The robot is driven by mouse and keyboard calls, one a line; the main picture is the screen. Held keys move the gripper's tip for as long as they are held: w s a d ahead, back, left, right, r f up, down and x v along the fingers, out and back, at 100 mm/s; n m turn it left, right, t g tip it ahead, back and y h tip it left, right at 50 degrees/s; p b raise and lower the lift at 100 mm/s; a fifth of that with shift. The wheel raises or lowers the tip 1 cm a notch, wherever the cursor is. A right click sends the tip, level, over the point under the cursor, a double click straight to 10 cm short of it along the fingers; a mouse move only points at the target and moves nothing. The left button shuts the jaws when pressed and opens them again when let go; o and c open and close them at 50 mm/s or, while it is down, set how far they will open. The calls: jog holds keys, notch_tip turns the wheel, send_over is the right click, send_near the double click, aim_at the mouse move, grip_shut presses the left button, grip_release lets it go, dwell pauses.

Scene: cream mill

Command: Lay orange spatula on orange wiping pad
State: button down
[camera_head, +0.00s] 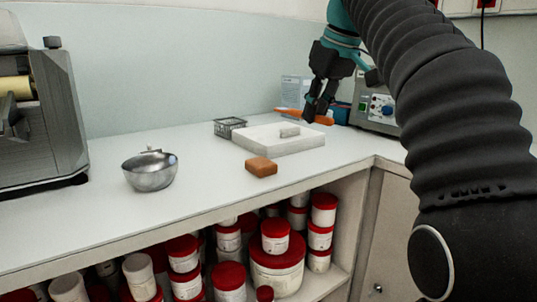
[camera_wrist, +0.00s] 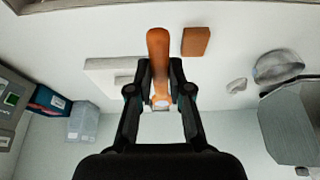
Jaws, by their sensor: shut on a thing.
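The orange spatula (camera_head: 315,116) is held in my gripper (camera_head: 316,114) above the white slab. In the wrist view the spatula (camera_wrist: 158,58) sticks out from between the fingers of my gripper (camera_wrist: 160,98), which are shut on it. The orange-brown wiping pad (camera_head: 261,167) lies flat on the counter in front of the slab, apart from the spatula. The pad also shows in the wrist view (camera_wrist: 196,42), beside the spatula's outer end. Part of the spatula is hidden by the fingers.
A metal bowl (camera_head: 150,172) and a roller machine (camera_head: 45,120) are at the left, a control box (camera_head: 376,108) at the right. The counter around the pad is clear.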

jog(key=b, duration=0.2)
send_over(268, 166)
jog(key=f, duration=0.5)
jog(key=shift+s+d+f, duration=0.3)
jog(key=shift+s, duration=0.05)
jog(key=shift+f+b, duration=0.7)
jog(key=shift+f, duration=1.2)
jog(key=shift+f, duration=0.2)
jog(key=c, duration=1.1)
grip_release()
jog(key=shift+r, duration=0.15)
jog(key=shift+r, duration=0.25)
jog(key=p+v, duration=0.4)
jog(key=v, duration=0.7)
jog(key=shift+s+d+r, duration=0.15)
jog(key=shift+d+r, duration=0.05)
jog(key=shift+r, duration=0.1)
